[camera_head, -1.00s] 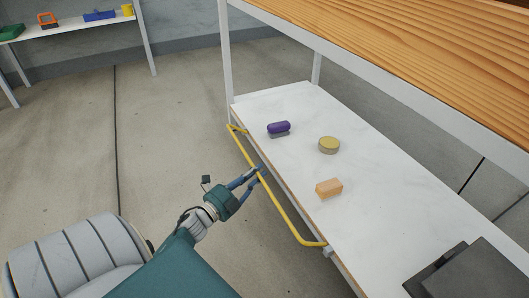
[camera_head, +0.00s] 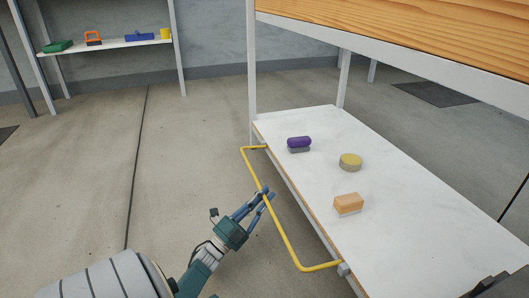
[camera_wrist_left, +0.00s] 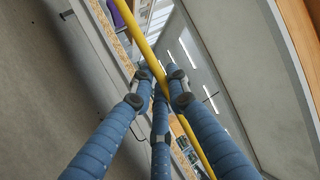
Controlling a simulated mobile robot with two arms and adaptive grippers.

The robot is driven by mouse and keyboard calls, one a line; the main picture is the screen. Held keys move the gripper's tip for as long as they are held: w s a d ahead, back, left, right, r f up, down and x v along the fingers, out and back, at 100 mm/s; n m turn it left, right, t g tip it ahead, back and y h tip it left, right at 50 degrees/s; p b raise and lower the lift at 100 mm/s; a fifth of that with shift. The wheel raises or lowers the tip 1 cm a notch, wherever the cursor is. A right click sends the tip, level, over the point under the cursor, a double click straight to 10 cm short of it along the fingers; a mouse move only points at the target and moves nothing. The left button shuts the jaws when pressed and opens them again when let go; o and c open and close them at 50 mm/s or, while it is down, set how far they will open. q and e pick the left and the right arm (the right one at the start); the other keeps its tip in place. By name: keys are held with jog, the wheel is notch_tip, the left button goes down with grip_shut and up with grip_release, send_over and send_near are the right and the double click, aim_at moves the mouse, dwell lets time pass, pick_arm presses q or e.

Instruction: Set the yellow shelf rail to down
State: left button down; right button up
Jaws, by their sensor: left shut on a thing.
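The yellow shelf rail (camera_head: 278,227) is a bent bar hinged along the left edge of the white lower shelf (camera_head: 420,215). In the head view it sticks out to the left of that edge, with its long bar apart from the shelf. My left gripper (camera_head: 262,195) is shut on the middle of the long bar. In the left wrist view the yellow rail (camera_wrist_left: 142,42) runs diagonally between my blue fingers (camera_wrist_left: 160,85). The exact contact is partly hidden by the fingers.
On the lower shelf lie a purple-topped item (camera_head: 299,143), a round yellow-topped item (camera_head: 350,160) and an orange block (camera_head: 348,202). A wooden top (camera_head: 420,35) overhangs it. A far shelf (camera_head: 110,45) holds several items. The floor on the left is clear.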

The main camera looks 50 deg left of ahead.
pick_arm(q)
jog(key=shift+w+d, duration=0.2)
jog(key=shift+w, duration=0.05)
jog(key=c, duration=1.7)
grip_release()
jog(key=shift+w+d, duration=0.1)
jog(key=shift+w, duration=0.05)
